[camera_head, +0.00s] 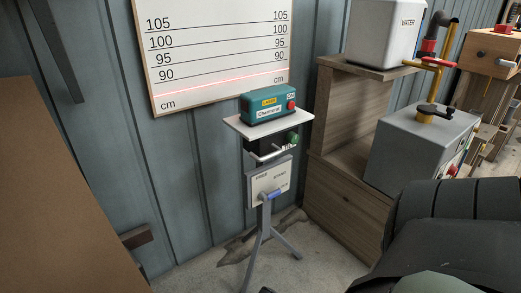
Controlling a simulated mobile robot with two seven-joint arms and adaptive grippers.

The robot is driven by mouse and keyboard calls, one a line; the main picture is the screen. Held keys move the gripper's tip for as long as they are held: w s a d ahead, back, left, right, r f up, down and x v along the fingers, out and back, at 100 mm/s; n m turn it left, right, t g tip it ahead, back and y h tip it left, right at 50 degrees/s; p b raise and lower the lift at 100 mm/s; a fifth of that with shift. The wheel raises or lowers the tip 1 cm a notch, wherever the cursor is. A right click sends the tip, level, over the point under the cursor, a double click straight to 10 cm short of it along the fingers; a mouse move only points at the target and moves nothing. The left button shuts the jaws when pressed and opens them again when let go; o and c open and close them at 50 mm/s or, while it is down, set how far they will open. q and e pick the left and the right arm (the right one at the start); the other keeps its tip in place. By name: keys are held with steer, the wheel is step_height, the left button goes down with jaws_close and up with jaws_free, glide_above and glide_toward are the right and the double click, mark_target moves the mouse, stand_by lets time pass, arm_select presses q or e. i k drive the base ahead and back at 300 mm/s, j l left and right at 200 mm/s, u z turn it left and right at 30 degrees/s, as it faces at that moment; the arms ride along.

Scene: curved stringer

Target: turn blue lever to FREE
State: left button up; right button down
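The blue lever (276,194) is a short blue handle low on a pale panel (263,181) on a grey stand. The handle points to the right and slightly up from its pivot. Small words are printed along the panel's top and at its lower right, too small to read surely. I cannot tell which word the lever points at. Neither of my grippers can be made out. A large dark ribbed form fills the lower right corner, well to the right of the lever and apart from it.
A teal box (268,105) with a red button sits on a white shelf (240,127) above the panel. A height chart (215,50) hangs behind. A wooden cabinet (340,190) with a grey machine (415,150) stands right. A brown board (60,200) stands left. Floor around the stand is mostly clear.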

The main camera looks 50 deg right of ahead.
mark_target(262, 196)
steer(key=k+l, duration=0.4)
steer(key=l, duration=0.15)
steer(key=k+l, duration=0.4)
steer(key=l, duration=0.1)
